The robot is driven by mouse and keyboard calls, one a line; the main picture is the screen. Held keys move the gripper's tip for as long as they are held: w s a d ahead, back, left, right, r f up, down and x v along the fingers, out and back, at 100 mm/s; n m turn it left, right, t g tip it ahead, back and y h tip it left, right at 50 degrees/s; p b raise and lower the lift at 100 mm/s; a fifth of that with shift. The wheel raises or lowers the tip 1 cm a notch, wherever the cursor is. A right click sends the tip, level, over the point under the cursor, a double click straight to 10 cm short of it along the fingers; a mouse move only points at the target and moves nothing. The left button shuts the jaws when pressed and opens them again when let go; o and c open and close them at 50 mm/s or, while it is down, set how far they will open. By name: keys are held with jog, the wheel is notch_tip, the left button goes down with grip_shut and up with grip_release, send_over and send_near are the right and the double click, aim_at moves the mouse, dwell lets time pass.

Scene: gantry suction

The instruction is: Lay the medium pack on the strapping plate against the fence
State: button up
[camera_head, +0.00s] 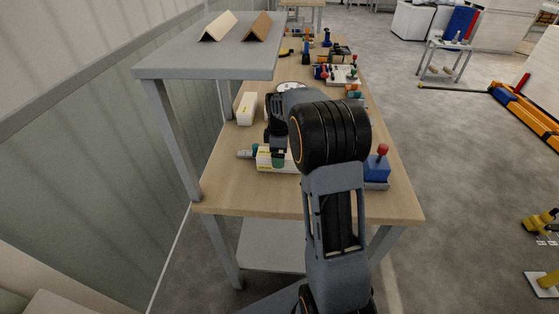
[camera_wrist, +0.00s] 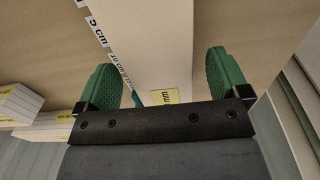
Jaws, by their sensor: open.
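My gripper (camera_wrist: 163,68) is open in the wrist view, with its two green fingers on either side of a cream pack (camera_wrist: 163,35). This pack has a yellow label, and gaps show between it and the fingers. In the head view my gripper (camera_head: 278,158) is low over the near part of the table, in front of a white pack with a yellow label (camera_head: 264,167). Another white pack (camera_head: 247,108) lies farther back on the left. I cannot tell which is the medium one. The strapping plate and fence are not clearly identifiable; my arm hides part of the table.
A strip with centimetre marks (camera_wrist: 96,31) runs left of the pack. More labelled cream blocks (camera_wrist: 20,103) are at left in the wrist view. A blue block with a red knob (camera_head: 377,168) stands right on the wooden table (camera_head: 240,195). A grey shelf (camera_head: 215,60) overhangs the left.

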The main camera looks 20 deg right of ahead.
jog(key=shift+c, duration=0.3)
jog(key=c, duration=1.3)
jog(key=shift+o, duration=0.2)
jog(key=shift+r, duration=0.1)
